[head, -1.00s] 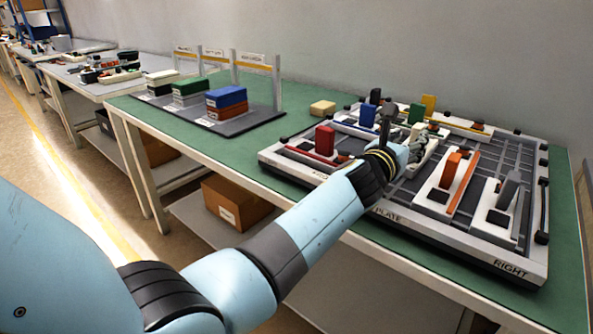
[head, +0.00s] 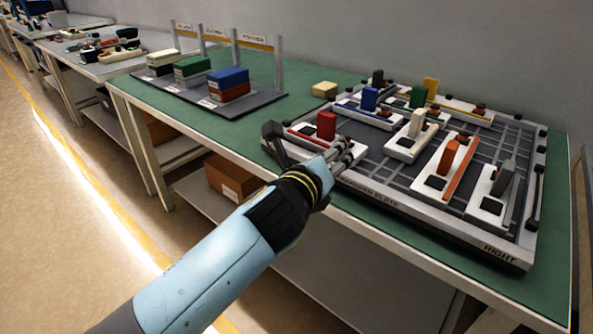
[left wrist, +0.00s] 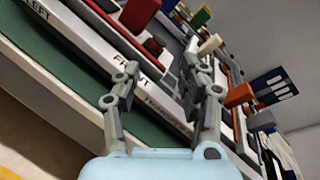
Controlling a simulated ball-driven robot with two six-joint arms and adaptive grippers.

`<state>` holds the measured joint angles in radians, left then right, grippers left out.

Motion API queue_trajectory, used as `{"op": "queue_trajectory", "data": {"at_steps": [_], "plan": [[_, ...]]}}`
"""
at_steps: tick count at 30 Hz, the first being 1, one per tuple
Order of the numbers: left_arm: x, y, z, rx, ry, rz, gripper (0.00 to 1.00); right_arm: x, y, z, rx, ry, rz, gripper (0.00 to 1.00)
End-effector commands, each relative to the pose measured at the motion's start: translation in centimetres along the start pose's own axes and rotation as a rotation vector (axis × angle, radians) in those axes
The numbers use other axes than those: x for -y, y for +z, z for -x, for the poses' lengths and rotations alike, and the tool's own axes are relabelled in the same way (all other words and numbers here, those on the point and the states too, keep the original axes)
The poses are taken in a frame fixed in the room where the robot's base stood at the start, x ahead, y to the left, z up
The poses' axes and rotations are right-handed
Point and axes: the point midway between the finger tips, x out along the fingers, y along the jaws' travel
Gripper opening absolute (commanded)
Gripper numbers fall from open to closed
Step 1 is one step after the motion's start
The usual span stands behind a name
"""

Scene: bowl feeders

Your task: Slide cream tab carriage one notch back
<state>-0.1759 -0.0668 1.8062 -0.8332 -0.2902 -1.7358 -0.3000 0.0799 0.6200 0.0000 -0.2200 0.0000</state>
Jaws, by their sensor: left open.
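The cream tab (head: 417,122) stands upright on its white carriage (head: 402,147), in the middle of the dark grid plate (head: 372,172) on the green table. In the left wrist view the cream tab (left wrist: 209,45) shows beyond the fingers. My left gripper (head: 346,150) is over the plate's front left edge, apart from the cream tab and to its left. Its two fingers (left wrist: 163,88) stand apart with nothing held between them. My right gripper is not in view.
A red tab (head: 326,125) stands behind my left gripper. Blue (head: 369,98), green (head: 418,97) and yellow (head: 431,88) tabs stand farther back. An orange tab (head: 449,156) and a grey tab (head: 502,178) stand to the right. Stacked blocks (head: 229,86) are at the back left.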

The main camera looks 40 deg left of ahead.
Motion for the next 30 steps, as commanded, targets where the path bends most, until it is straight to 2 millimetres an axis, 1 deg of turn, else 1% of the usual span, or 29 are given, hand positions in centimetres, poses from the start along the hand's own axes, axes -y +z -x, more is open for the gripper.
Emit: {"op": "queue_trajectory", "data": {"at_steps": [1, 3, 6, 9, 12, 17, 30], "plan": [[-0.9, 0.3, 0.5, -0.006, 0.035, 0.075, 0.42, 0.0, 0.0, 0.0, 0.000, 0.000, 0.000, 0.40], [-2.1, 0.4, 1.2, -0.015, 0.085, 0.188, 0.42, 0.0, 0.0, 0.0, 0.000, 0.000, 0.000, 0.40], [-3.6, 0.4, 2.1, -0.024, 0.148, 0.329, 0.42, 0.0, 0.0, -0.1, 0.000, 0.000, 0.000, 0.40], [-4.6, 0.4, 2.8, -0.028, 0.195, 0.433, 0.42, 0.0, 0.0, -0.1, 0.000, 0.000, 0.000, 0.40], [-5.2, 0.3, 3.2, -0.031, 0.226, 0.499, 0.42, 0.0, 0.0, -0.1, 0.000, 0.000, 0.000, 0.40], [-5.5, 0.3, 3.5, -0.032, 0.243, 0.539, 0.42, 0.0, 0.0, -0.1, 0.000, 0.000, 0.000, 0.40], [-5.5, 0.3, 3.5, -0.032, 0.242, 0.536, 0.42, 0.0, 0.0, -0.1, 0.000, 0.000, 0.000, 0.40]]}}
